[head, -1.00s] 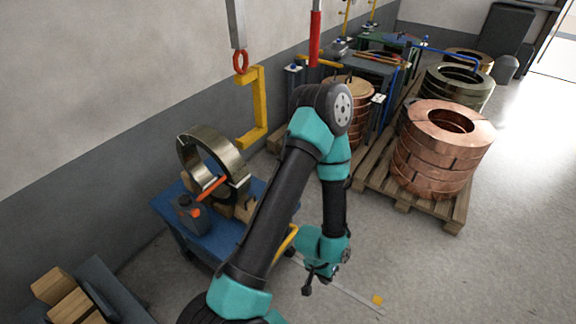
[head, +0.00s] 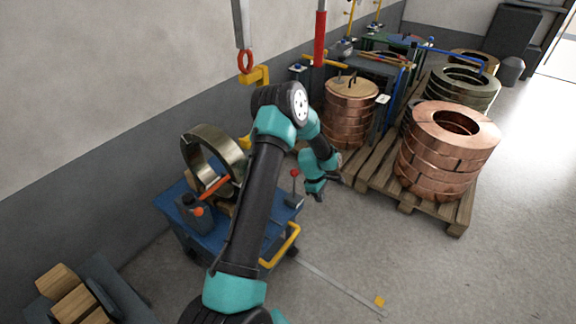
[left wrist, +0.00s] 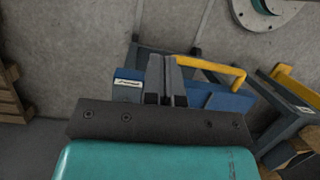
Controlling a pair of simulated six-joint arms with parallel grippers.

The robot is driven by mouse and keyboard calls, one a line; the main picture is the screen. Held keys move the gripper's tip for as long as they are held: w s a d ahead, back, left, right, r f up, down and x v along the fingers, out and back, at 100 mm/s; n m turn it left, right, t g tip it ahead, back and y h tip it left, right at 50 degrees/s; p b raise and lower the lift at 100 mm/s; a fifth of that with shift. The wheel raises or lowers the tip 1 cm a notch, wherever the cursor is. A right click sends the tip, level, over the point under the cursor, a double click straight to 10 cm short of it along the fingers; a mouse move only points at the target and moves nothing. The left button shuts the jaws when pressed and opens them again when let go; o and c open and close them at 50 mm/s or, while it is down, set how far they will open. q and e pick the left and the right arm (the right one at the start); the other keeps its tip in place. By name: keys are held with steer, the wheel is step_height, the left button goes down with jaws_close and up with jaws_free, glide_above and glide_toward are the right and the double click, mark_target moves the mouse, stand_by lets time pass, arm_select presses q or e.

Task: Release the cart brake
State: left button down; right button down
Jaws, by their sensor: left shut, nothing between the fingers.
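The blue cart (head: 213,238) stands at the left in the head view, with a yellow push handle (head: 281,246) on its near right side. A lever with a red knob (head: 294,173) rises upright from a small dark box at the cart's right corner. My left gripper (head: 319,198) is shut and empty, a little right of the lever and apart from it. In the left wrist view my left gripper's fingers (left wrist: 167,82) are together, with the blue cart and the yellow handle (left wrist: 216,67) beyond them. The red knob is not seen there. My right gripper is not in view.
A split metal ring (head: 212,156) stands on the cart with a dark can (head: 194,214). Copper coils (head: 440,158) sit on a wooden pallet (head: 456,216) at right. The floor at front right is clear.

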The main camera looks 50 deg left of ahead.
arm_select(q)
steer(key=a+r+n, duration=0.7)
steer(key=a+r, duration=0.1)
steer(key=a, duration=0.4)
steer(key=a+r+n, duration=0.8)
steer(key=a, duration=0.5)
steer(key=shift+n+g, duration=0.3)
steer(key=shift+s+f, duration=0.1)
steer(key=d+f, duration=0.6)
steer(key=f, duration=0.4)
steer(key=shift+d+f, duration=0.15)
steer(key=shift+d, duration=0.25)
steer(key=shift+s, duration=0.1)
